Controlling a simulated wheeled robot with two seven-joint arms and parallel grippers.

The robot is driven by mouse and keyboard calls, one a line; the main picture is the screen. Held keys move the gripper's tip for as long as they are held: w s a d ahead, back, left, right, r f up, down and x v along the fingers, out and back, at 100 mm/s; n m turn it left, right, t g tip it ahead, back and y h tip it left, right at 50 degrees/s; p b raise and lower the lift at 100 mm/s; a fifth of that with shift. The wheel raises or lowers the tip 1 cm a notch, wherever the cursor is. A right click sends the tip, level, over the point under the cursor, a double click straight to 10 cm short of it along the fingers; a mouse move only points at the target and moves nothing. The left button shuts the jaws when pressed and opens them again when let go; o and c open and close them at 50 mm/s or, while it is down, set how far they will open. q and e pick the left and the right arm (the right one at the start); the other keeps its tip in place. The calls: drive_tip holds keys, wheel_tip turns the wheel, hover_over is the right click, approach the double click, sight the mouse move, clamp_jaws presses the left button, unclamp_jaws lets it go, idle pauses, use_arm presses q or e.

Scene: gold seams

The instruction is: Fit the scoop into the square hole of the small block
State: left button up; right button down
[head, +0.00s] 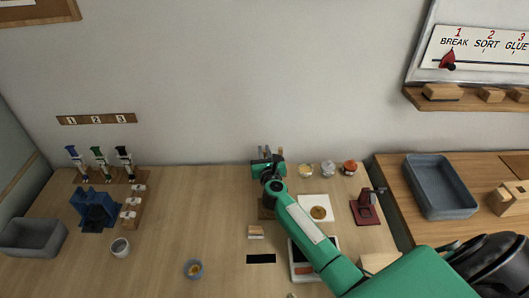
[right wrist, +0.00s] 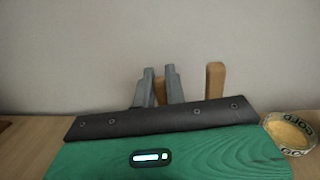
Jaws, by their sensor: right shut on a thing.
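My right gripper (head: 268,158) is at the back of the table, near the wall, with its fingers pointing away from me. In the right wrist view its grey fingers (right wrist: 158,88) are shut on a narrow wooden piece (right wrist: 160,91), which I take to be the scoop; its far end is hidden. Another upright wooden stick (right wrist: 215,80) stands just right of the fingers, apart from them. A brown wooden block (head: 265,212) is partly visible below the gripper, mostly covered by my arm; I see no square hole in it. My left gripper is not in view.
A jar labelled GOLD (right wrist: 290,133) is right of the gripper; small jars (head: 327,168) line the back edge. A white sheet with a gold-brown disc (head: 319,212), a dark red stand (head: 366,207) and a tan block (head: 256,231) are nearby.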

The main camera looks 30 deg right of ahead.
idle(0.3)
drive_tip(key=c, duration=1.4)
unclamp_jaws()
drive_tip(key=shift+o, duration=0.2)
drive_tip(key=shift+p+v, duration=0.6)
drive_tip(key=shift+v, duration=1.85)
drive_tip(key=b+v, duration=0.2)
drive_tip(key=v, duration=1.2)
drive_tip(key=shift+w, duration=0.1)
